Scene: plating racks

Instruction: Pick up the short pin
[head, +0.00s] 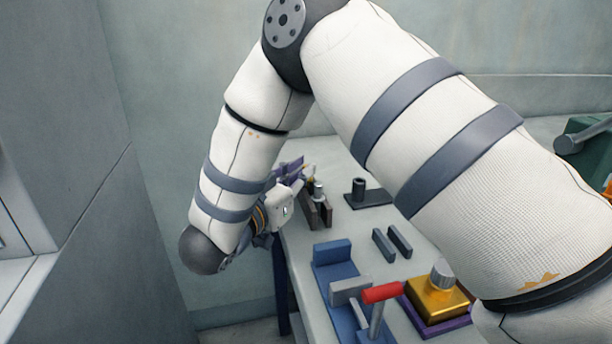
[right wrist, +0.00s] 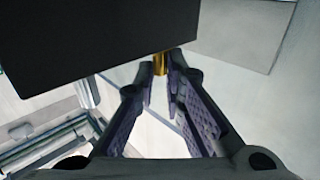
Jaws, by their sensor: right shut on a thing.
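My right gripper (head: 292,172) is at the far left end of the table, reached over from the right side. In the right wrist view its two purple-padded fingers (right wrist: 163,82) are closed in on a short brass-coloured pin (right wrist: 160,63), whose end shows between the fingertips. In the head view only a small yellowish bit shows beside the fingertips, too small to tell in detail. The rest of the pin is hidden by the fingers. My left gripper is not in view.
Dark upright plates (head: 327,212) with a silver cylinder (head: 319,188) stand close by the gripper. A black post on a base (head: 358,188), two dark bars (head: 384,246), a blue fixture with a red handle (head: 381,292) and a gold block (head: 437,300) stand on the table.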

